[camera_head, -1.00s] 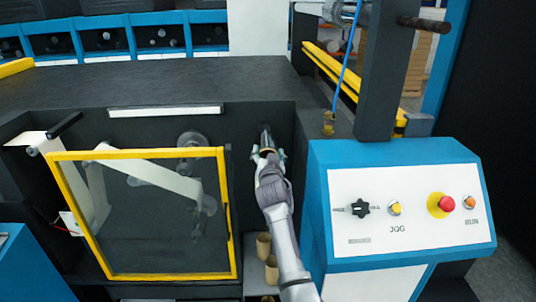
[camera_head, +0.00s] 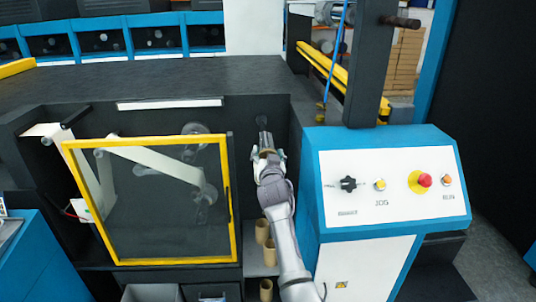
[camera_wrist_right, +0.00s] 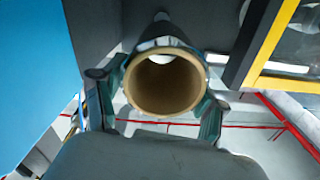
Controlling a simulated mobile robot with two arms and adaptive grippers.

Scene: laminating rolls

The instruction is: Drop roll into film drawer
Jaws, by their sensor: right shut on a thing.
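My right gripper (camera_head: 268,156) is shut on a roll, whose brown cardboard end (camera_wrist_right: 165,84) faces the right wrist camera between the two fingers. The roll's bore looks open. A dark spindle (camera_head: 262,122) projects from the back wall just beyond, with a silvery length between it and my gripper in the head view. I cannot tell whether the roll still overlaps the spindle. Grey open-topped bins (camera_head: 150,293) show at the bottom of the head view; I cannot tell which is the film drawer. My left gripper is not in view.
Several brown cores (camera_head: 262,231) stand on a shelf below my right arm. A yellow-framed clear door (camera_head: 236,200) is close on the left. A blue and white control panel (camera_head: 395,185) stands on the right, with a dark worktop (camera_head: 180,80) above.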

